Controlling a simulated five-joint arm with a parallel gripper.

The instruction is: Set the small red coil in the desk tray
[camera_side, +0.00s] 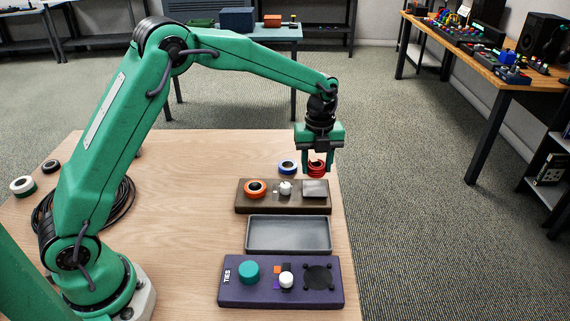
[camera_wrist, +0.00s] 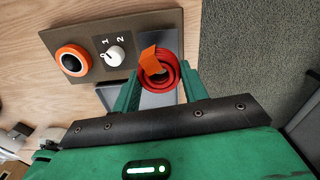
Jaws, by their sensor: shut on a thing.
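The small red coil (camera_side: 318,168) sits between my gripper's green fingers, beyond the back right end of the brown panel in the side view. In the wrist view the red coil (camera_wrist: 171,88) shows as a wound loop with an orange tab, with a finger on each side. My gripper (camera_side: 317,165) is shut on it and points down. Whether the coil touches the table is hard to tell. The grey rectangular tray (camera_side: 288,247) lies empty between the brown panel and the purple organiser; I take it to be the desk tray.
A blue coil (camera_side: 287,167) lies left of the red one. The brown panel (camera_side: 264,208) carries an orange-ringed button, a white knob (camera_wrist: 114,56) and a grey plate. Black cable (camera_side: 120,205) lies coiled at left.

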